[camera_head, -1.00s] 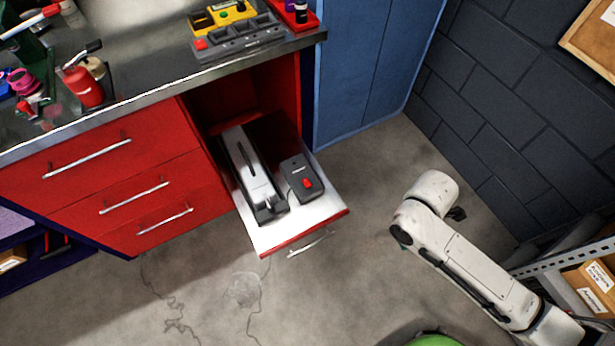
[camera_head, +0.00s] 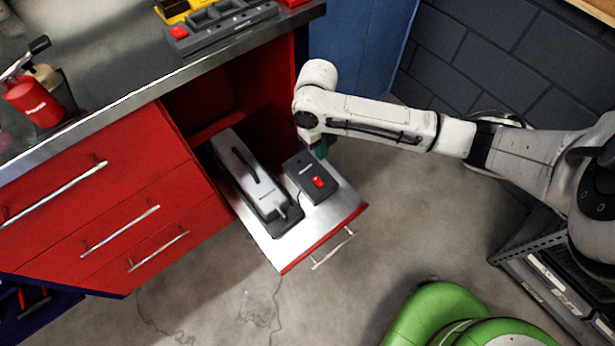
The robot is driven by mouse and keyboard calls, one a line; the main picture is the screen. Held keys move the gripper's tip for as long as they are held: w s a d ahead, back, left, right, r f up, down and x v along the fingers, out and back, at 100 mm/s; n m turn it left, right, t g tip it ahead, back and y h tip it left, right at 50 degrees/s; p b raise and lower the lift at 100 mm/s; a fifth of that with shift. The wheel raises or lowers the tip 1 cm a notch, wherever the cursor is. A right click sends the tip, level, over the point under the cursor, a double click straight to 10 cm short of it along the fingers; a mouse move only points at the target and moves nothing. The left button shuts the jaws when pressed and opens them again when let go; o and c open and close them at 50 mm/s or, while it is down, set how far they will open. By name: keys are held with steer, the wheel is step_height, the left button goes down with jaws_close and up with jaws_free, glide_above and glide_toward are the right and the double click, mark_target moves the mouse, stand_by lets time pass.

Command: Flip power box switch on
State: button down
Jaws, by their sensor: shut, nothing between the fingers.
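The power box (camera_head: 303,170) is a small dark grey box with a red switch (camera_head: 318,181) on its top. It lies on the pulled-out metal shelf (camera_head: 328,212) of the red bench. The switch's exact tilt is too small to tell. My gripper (camera_head: 320,152) hangs under the white wrist, just behind the box's far right edge. It is mostly hidden by the wrist. It is shut and empty, and I cannot tell whether it touches the box.
A long grey and black device (camera_head: 250,180) lies on the shelf left of the box. The red cabinet opening is behind, with drawers (camera_head: 110,200) to the left. A grey tray (camera_head: 220,28) sits on the bench top. A blue cabinet (camera_head: 350,45) stands behind my arm.

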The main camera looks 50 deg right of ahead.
mark_target(321, 185)
steer(key=shift+w+a+r, duration=0.1)
steer(key=shift+w, duration=0.35)
steer(key=f, duration=0.4)
steer(key=s+f+b, duration=0.1)
steer(key=f, duration=0.4)
steer(key=f+b, duration=0.1)
steer(key=f, duration=0.4)
steer(key=shift+s+a, duration=0.2)
steer(key=shift+s, duration=0.2)
steer(key=shift+a, duration=0.1)
